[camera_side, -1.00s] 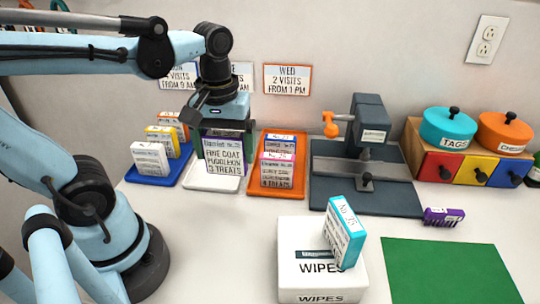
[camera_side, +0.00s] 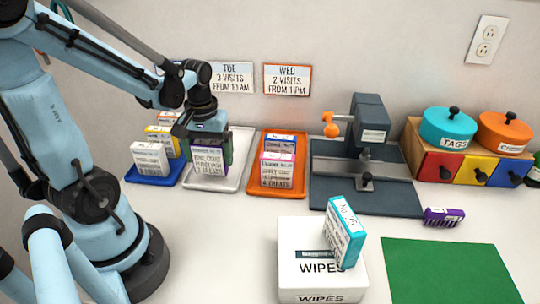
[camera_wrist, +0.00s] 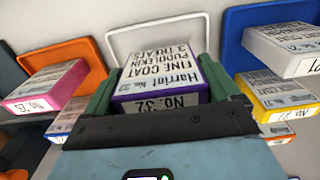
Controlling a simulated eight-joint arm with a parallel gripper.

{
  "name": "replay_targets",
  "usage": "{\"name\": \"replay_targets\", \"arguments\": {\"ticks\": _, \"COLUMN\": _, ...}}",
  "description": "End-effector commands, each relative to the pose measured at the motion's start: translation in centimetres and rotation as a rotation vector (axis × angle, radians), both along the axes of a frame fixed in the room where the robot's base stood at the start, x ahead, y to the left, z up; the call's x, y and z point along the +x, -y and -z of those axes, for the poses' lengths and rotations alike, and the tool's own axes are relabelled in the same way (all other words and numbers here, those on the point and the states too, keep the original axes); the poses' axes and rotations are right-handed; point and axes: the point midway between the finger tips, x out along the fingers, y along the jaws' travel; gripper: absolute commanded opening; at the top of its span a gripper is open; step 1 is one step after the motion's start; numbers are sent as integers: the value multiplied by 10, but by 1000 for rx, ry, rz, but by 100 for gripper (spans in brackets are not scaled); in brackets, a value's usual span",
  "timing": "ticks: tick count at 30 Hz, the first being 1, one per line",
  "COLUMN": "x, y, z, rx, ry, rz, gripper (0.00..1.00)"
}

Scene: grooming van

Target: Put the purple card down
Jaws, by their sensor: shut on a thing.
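The purple card (camera_side: 208,161), a thick block with a white label reading Fine Coat, Puddlekin, 3 treats, stands roughly upright at the white tray (camera_side: 238,152). My gripper (camera_side: 204,142) is shut on it from above. In the wrist view the card (camera_wrist: 160,78) sits between the two green fingers (camera_wrist: 160,98), its purple edge marked No. 32. The white tray (camera_wrist: 117,41) shows behind it there. The card's lower end is over the tray's left front part; I cannot tell whether it touches the tray floor.
A blue tray (camera_side: 141,177) with several cards is close on the left. An orange tray (camera_side: 301,188) with cards is on the right. A dark grey stand (camera_side: 367,110) is further right. A teal card (camera_side: 345,232) leans on the wipes box (camera_side: 300,262). The white tray's right side is bare.

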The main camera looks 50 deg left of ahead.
Motion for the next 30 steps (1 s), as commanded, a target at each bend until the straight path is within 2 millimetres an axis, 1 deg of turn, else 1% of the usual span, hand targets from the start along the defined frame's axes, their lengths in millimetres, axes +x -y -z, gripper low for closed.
{"name": "replay_targets", "arguments": {"ticks": 3, "x": 1, "y": 0, "z": 12, "rx": 0, "ry": 0, "rz": 0, "gripper": 59}}
{"name": "replay_targets", "arguments": {"ticks": 6, "x": 1, "y": 0, "z": 18, "rx": 0, "ry": 0, "rz": 0, "gripper": 59}}
{"name": "replay_targets", "arguments": {"ticks": 20, "x": 0, "y": 0, "z": 23, "rx": 0, "ry": 0, "rz": 0, "gripper": 59}}
{"name": "replay_targets", "arguments": {"ticks": 21, "x": 0, "y": 0, "z": 23, "rx": 0, "ry": 0, "rz": 0, "gripper": 94}}
{"name": "replay_targets", "arguments": {"ticks": 22, "x": 0, "y": 0, "z": 23, "rx": 0, "ry": 0, "rz": 0, "gripper": 98}}
{"name": "replay_targets", "arguments": {"ticks": 23, "x": 0, "y": 0, "z": 23, "rx": 0, "ry": 0, "rz": 0, "gripper": 100}}
{"name": "replay_targets", "arguments": {"ticks": 30, "x": 0, "y": 0, "z": 22, "rx": 0, "ry": 0, "rz": 0, "gripper": 100}}
